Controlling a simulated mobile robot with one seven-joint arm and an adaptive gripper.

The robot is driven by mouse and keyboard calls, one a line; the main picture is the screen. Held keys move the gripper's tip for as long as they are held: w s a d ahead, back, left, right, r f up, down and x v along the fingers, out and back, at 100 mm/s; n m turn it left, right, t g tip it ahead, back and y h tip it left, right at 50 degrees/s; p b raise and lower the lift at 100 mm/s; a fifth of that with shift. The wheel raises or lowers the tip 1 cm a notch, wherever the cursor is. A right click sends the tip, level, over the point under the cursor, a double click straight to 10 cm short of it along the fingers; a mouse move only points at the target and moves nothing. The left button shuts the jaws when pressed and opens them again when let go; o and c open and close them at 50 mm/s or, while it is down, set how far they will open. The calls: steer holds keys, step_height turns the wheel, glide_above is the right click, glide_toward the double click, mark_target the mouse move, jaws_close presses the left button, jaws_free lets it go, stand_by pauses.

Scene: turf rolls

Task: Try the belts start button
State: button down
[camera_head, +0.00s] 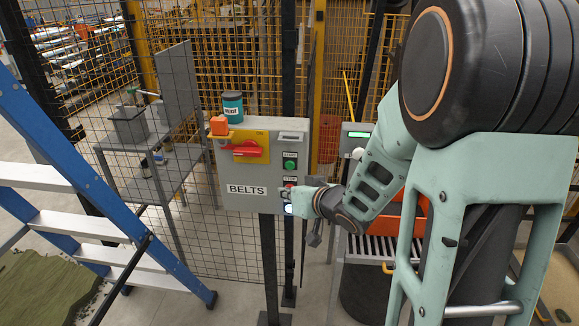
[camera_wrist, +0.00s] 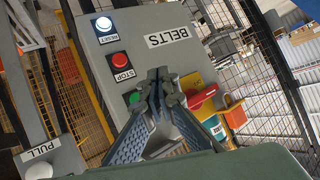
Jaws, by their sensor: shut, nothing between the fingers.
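The grey BELTS control box (camera_head: 240,202) faces me on a post by the mesh fence. Its green button (camera_head: 290,163) is uppermost in the right column, with the red STOP button (camera_head: 290,187) below it and a lit white-blue RESET button (camera_head: 288,208) lowest. In the wrist view the box appears turned over; the green button (camera_wrist: 134,97) shows beside my gripper (camera_wrist: 161,76), partly covered by it. My gripper is shut and empty, fingertips together in front of the box. I cannot tell whether they touch it. In the head view its tips are hard to make out.
A red switch handle (camera_head: 250,150) on a yellow plate, an orange padlock (camera_head: 219,125) and a teal tin (camera_head: 232,106) are at the box's upper left. A blue ladder (camera_head: 100,180) stands left. Another grey box (camera_wrist: 40,155) marked PULL is near my wrist.

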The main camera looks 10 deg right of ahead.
mark_target(290, 165)
steer(key=shift+w+d+p, duration=0.35)
steer(key=shift+w+d, duration=0.1)
steer(key=shift+w, duration=0.95)
steer(key=shift+w+d+p, duration=0.3)
steer(key=shift+w+d, duration=0.15)
steer(key=shift+w, duration=0.95)
steer(key=shift+w+d+p, duration=0.35)
steer(key=shift+w+d, duration=0.1)
steer(key=shift+w, duration=0.95)
steer(key=shift+w+d+p, duration=0.15)
steer(key=shift+w+p, duration=0.15)
steer(key=shift+w, duration=0.1)
steer(key=shift+w+d+p, duration=0.15)
steer(key=shift+w+p, duration=0.15)
steer(key=shift+w, duration=0.1)
steer(key=shift+s+a, duration=0.3)
steer(key=shift+s, duration=0.5)
